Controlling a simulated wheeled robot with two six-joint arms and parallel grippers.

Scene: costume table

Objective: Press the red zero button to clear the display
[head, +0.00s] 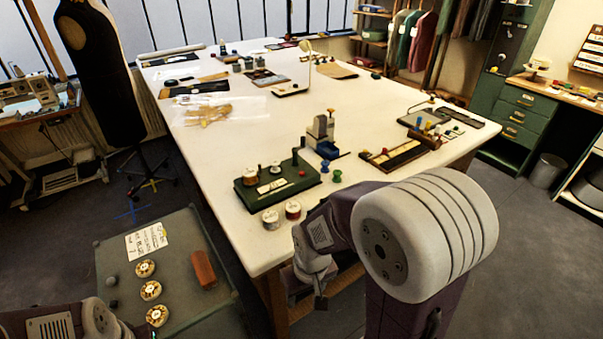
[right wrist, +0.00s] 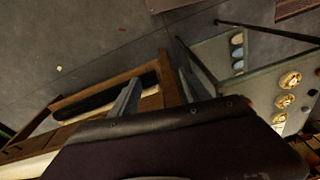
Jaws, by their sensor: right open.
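A small red knob-like piece (head: 303,170) sits at the right of a dark green box (head: 310,182) near the front edge of the white table. Pale labels and spools are on that box. I cannot make out a zero mark or a display. My right gripper (head: 320,298) hangs beyond the table's front edge, below the top and apart from the box. In the right wrist view its two fingers (right wrist: 155,90) are spread apart, with no object held and wooden framing behind them. Part of my left arm shows at the lower left of the head view; its gripper does not.
The white table (head: 240,135) holds a grey-and-blue device (head: 322,132), a dark wooden tray (head: 400,155) and thread spools (head: 271,219). A green-grey stand (head: 185,300) with several round brass pieces is at the lower left. A black dress form (head: 100,70) stands beyond it.

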